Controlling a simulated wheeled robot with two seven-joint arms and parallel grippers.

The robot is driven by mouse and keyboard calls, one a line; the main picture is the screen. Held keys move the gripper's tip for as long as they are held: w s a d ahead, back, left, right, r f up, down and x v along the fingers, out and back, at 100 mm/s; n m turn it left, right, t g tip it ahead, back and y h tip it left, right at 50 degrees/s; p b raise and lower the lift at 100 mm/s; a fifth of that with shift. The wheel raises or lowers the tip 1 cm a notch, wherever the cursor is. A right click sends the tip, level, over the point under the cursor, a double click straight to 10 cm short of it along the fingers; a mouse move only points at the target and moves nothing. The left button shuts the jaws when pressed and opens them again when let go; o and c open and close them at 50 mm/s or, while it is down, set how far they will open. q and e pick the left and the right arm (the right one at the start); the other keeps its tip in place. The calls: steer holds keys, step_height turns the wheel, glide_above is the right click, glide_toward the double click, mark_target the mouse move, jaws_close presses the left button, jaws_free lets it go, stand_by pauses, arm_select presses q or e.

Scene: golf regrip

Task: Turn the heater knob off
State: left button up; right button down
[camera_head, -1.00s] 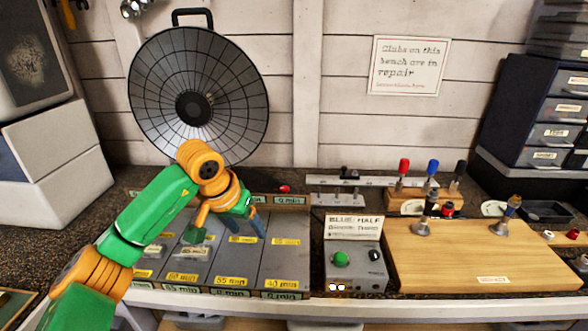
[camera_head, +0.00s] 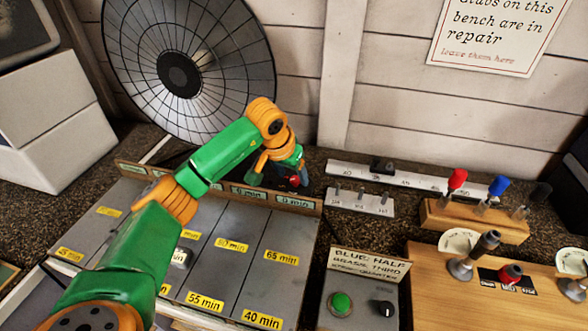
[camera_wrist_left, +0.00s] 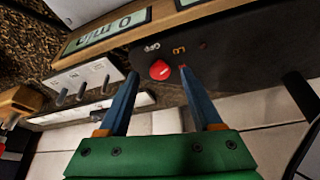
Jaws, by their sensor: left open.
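The heater has a round wire-grilled dish (camera_head: 225,70) at the back left in the head view. Its dark base (camera_wrist_left: 232,38) shows in the left wrist view, with a red knob (camera_wrist_left: 160,70), white "OFF" lettering and a small orange mark beside it. My left gripper (camera_wrist_left: 159,74) is open, with its two blue fingertips on either side of the red knob. I cannot tell whether they touch it. In the head view my left gripper (camera_head: 293,178) is at the back of the bench, right of the dish, and largely covers the knob. My right gripper is not in view.
Grey timed trays (camera_head: 228,240) with yellow labels lie under my left arm. A metal rule (camera_head: 345,170), a wooden block with coloured-top tools (camera_head: 470,220), a box with a green button (camera_head: 340,303) and a wooden board (camera_head: 440,260) are to the right.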

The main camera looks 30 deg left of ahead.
arm_select(q)
steer(key=shift+w+f, duration=0.3)
steer(key=shift+f, duration=0.15)
steer(key=shift+w+f, duration=0.3)
steer(key=shift+w, duration=0.1)
steer(key=shift+s+r, duration=0.15)
jaws_close()
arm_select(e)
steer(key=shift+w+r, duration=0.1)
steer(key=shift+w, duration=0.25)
arm_select(q)
steer(key=n, duration=0.2)
steer(key=n+y, duration=0.1)
steer(key=n, duration=0.1)
steer(key=n+y, duration=0.1)
steer(key=shift+d+n+g, duration=0.25)
steer(key=shift+n+g, duration=0.05)
steer(key=shift+n, duration=0.1)
steer(key=n, duration=0.2)
steer(key=n+g+y, duration=0.1)
steer(key=n, duration=0.1)
steer(key=n+y, duration=0.1)
steer(key=n, duration=0.1)
steer(key=shift+w+d+r+g, duration=0.1)
steer(key=shift+w+d+g, duration=0.05)
steer(key=shift+w+g, duration=0.15)
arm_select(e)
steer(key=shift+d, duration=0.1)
arm_select(q)
jaws_free()
